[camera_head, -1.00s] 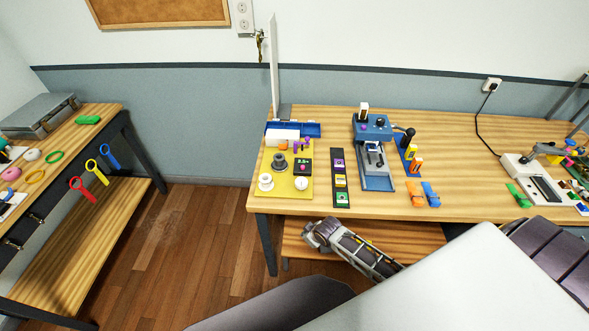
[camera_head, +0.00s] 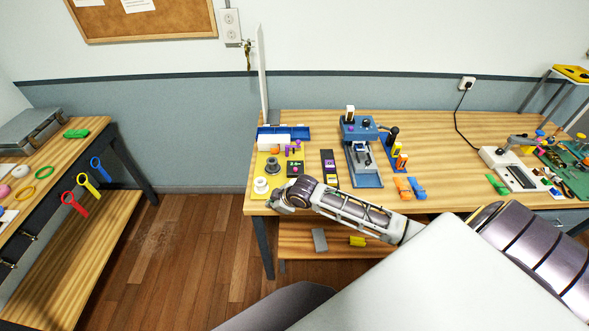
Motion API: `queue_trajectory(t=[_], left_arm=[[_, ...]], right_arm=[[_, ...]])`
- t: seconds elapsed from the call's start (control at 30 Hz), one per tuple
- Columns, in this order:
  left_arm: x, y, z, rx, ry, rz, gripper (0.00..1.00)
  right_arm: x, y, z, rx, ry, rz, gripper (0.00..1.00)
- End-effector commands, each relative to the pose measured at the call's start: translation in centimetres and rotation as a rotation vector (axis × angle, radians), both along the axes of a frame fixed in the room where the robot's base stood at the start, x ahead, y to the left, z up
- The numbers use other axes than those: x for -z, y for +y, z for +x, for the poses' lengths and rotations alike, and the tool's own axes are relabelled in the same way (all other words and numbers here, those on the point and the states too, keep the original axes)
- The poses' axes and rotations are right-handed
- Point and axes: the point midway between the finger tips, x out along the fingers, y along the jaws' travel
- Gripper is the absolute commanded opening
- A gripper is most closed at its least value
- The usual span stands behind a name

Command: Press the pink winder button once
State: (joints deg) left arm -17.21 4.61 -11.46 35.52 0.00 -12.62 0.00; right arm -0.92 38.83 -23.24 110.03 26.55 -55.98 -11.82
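The yellow winder board (camera_head: 262,177) lies at the left end of the long wooden table. A white spool (camera_head: 261,186) and a grey spool (camera_head: 273,166) stand on it. A small black box with a green readout (camera_head: 295,169) sits on its right part. The pink button is too small to make out surely; it seems to be on or near this box. My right arm comes in from the right, and its gripper (camera_head: 281,203) is at the board's front edge, covering its front right part. Its fingers are too small to tell open or shut. My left gripper is not in view.
A black strip (camera_head: 328,166) with coloured buttons lies right of the board, its near end behind my arm. A blue press (camera_head: 361,170) stands further right. A blue tray (camera_head: 301,132) and an upright white panel (camera_head: 261,80) are behind the board.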

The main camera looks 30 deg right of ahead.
Motion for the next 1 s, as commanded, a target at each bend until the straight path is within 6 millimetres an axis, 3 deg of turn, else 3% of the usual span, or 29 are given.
queue_trajectory(t=[0.47,1.0], left_arm=[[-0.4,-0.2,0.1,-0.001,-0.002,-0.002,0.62],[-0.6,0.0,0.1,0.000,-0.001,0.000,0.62]], right_arm=[[-5.2,-4.8,5.1,-0.094,-0.096,-0.074,0.00],[-11.7,-13.3,10.2,-0.110,-0.197,-0.157,0.00]])
